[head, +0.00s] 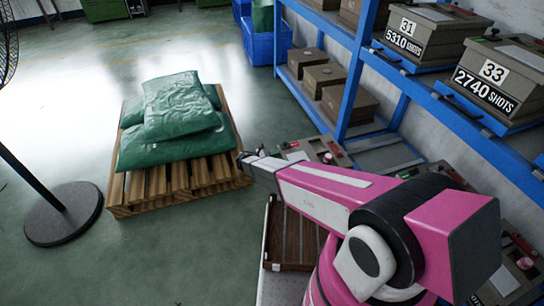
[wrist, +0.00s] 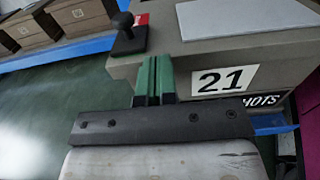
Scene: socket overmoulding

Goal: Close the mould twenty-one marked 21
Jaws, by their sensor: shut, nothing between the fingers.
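The mould twenty-one (wrist: 278,72) is a grey-brown box whose front face fills the upper right of the wrist view, with a white "21" label. A dark strip ending in "SHOTS" is partly hidden below it. A black knob (wrist: 123,28) stands on its top at the left, beside a red patch. From this angle I cannot tell how its lid sits. My gripper (wrist: 157,64) has its green fingers together and empty, in front of the box left of the label; contact is unclear. In the head view my gripper (head: 256,158) is at the arm's far end.
Moulds marked 31 (head: 408,42) and 33 (head: 490,82) stand on the blue rack (head: 355,65) at the right. Brown boxes (head: 325,78) sit on its shelf. A wooden pallet (head: 180,188) with green sacks stands left of my arm, and a fan base (head: 64,214) beyond it.

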